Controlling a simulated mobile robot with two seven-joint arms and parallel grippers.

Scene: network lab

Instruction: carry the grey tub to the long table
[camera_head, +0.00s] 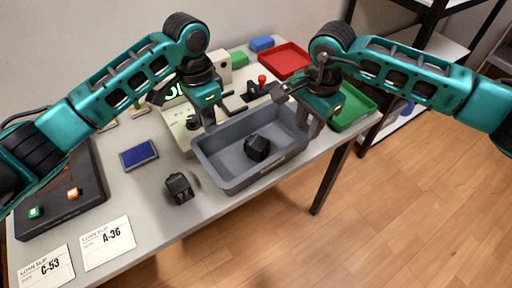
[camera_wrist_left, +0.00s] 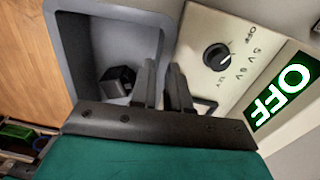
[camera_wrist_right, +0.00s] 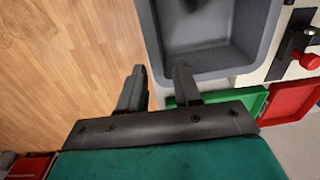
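The grey tub (camera_head: 232,180) stands on the grey table with a black block (camera_head: 257,147) inside; the block also shows in the left wrist view (camera_wrist_left: 118,82). My left gripper (camera_head: 209,116) is at the tub's left rim. In the left wrist view (camera_wrist_left: 162,80) its fingers are close together, one on each side of the tub wall. My right gripper (camera_head: 304,108) is at the tub's right end. In the right wrist view (camera_wrist_right: 158,82) its fingers are apart, near the tub's corner, with a gap between them. Contact there is unclear. I cannot identify a separate long table.
A second black block (camera_head: 179,188) and a blue pad (camera_head: 139,154) lie left of the tub. A red tray (camera_head: 285,60) and a green tray (camera_head: 352,106) are behind and right. A device with a dial (camera_wrist_left: 216,57) stands close to the left rim. Wooden floor (camera_head: 400,210) is open at right.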

